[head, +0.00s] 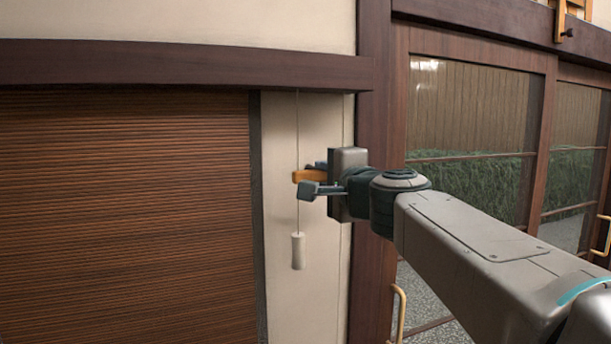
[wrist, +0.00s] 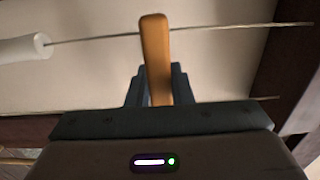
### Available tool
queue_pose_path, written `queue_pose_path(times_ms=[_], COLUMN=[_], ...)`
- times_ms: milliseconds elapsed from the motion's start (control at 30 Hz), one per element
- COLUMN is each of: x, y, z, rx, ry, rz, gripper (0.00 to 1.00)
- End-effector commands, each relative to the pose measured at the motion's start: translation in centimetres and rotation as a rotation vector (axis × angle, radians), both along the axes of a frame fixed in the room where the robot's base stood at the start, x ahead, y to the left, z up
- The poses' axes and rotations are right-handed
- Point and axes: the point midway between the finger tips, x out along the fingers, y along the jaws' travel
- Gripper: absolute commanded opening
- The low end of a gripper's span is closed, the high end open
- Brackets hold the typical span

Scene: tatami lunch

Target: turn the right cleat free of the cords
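The orange-brown cleat (head: 306,176) is at the pale wall strip between the slatted blind and the dark post. It lies roughly level, crosswise to the upright cord (head: 298,125). In the wrist view, the cleat (wrist: 155,50) stands between my fingers, and the cord (wrist: 230,27) passes behind its far end. A white cord pull (head: 298,251) hangs below the cleat. My gripper (head: 314,178) has one finger above and one below the cleat, and appears shut on it. The cleat's base is hidden by my gripper.
A second thin cord (head: 344,122) runs down near the dark post (head: 373,80). The slatted blind (head: 125,220) fills the left, under a dark beam (head: 180,65). Glass doors (head: 470,110) with a light handle (head: 398,310) are on the right, behind my arm.

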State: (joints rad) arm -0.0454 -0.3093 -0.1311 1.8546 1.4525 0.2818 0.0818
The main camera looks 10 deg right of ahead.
Motion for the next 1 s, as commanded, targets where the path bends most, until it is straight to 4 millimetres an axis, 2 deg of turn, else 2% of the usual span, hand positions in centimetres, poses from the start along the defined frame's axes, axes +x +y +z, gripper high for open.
queue_pose_path(times_ms=[267, 467, 1000], x=[0.00, -0.02, -0.02], y=[-0.13, -0.32, -0.35], z=[-0.12, -0.30, -0.55], rx=[-0.017, -0.093, -0.556], ry=[-0.003, -0.020, -0.114], rz=[-0.002, -0.005, -0.007], gripper=[0.00, 0.00, 0.00])
